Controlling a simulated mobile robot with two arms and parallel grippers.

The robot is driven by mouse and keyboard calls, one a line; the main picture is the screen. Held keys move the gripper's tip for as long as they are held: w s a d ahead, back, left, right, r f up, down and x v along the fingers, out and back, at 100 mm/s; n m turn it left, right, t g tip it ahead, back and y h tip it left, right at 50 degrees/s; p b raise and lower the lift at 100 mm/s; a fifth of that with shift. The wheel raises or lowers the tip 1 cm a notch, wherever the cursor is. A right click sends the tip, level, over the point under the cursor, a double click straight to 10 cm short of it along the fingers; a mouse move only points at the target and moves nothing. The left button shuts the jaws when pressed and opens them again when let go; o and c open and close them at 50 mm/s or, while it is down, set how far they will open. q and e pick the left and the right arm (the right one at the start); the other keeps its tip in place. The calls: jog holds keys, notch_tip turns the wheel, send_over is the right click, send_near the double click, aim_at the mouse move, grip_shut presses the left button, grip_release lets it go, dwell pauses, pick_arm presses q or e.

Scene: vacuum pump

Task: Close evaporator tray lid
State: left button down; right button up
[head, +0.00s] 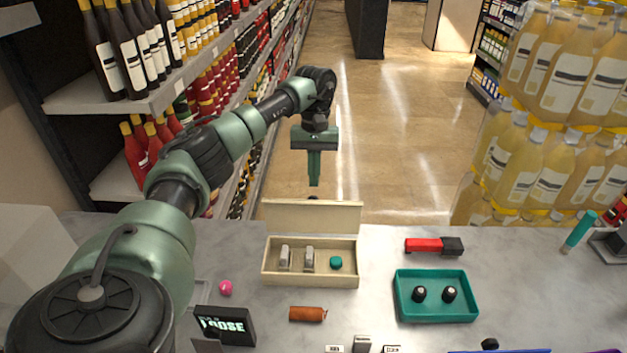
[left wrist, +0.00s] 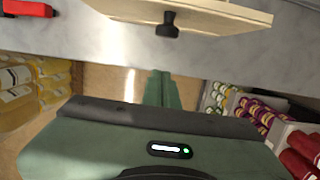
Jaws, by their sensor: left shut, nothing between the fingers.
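The evaporator tray (head: 311,279) is a beige box on the grey counter. Its lid (head: 312,216) stands raised along the tray's far edge, so the tray is open. Inside are two small grey-white pieces (head: 285,257) and a green round piece (head: 336,263). In the left wrist view the back of the lid (left wrist: 215,14) shows, with a black knob (left wrist: 168,26). My left gripper (head: 314,184) is shut and empty, pointing down beyond the lid, apart from it. Its fingers also show in the left wrist view (left wrist: 161,88). My right gripper is not in view.
A teal tray (head: 436,314) with two black-capped items and a red-and-black tool (head: 434,246) lie to the right. A pink ball (head: 226,287), a dark sign (head: 225,325) and an orange cylinder (head: 307,314) are nearer. Bottle shelves (head: 130,104) flank the left; open floor lies beyond the counter.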

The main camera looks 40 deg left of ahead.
aim_at(313, 212)
pick_arm(q)
jog(key=s+d, duration=0.1)
jog(key=s+d+p, duration=0.1)
jog(key=s, duration=0.1)
jog(key=shift+d+r, duration=0.15)
jog(key=shift+d, duration=0.05)
dwell(0.4)
